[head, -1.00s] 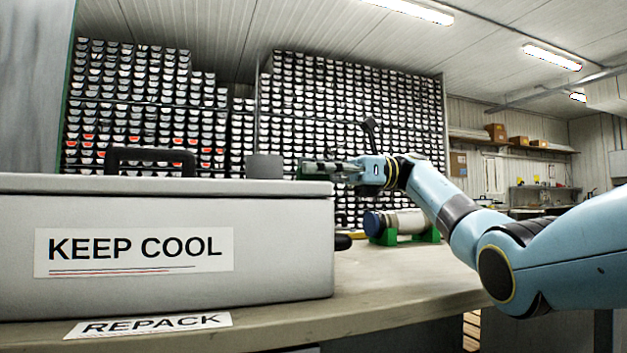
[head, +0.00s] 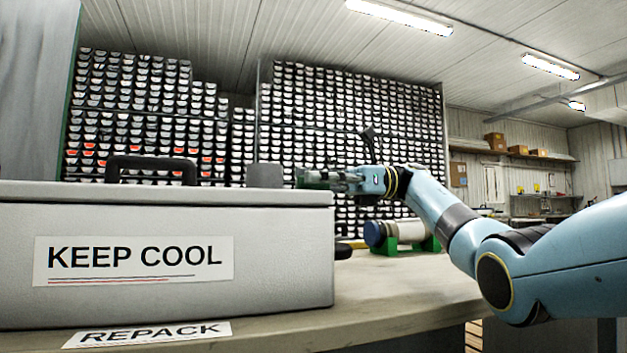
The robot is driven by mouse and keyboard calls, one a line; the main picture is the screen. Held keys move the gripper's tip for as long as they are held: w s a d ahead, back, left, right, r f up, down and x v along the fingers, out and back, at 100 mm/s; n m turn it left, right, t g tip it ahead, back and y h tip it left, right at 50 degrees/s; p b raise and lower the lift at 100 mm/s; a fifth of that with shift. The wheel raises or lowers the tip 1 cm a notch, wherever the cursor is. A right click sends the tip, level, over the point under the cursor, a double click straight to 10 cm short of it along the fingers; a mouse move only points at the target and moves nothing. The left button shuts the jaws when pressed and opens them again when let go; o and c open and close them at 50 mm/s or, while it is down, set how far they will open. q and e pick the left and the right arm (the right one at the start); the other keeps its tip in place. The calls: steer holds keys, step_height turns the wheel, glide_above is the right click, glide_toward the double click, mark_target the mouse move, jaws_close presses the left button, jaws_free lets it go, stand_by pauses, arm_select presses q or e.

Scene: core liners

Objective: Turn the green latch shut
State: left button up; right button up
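A small green patch (head: 312,178), which may be the green latch, shows just above the right end of the grey cool box's lid, at the tip of my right gripper. Most of it is hidden, so I cannot tell its angle. My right gripper (head: 330,178) points left behind the box's right end, its fingers overlapping the green patch. I cannot tell whether they touch it or how far apart they are. My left gripper is not in view.
The large grey cool box (head: 290,260) fills the left front of the bench and blocks the view behind it. A blue-capped cylinder (head: 400,233) lies in a green cradle (head: 430,244). Bench (head: 420,290) to the right front is clear. Core-tray racks (head: 350,110) stand behind.

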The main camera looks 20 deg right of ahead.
steer(key=d, duration=0.7)
steer(key=shift+w+d, duration=0.2)
steer(key=shift+f, duration=0.1)
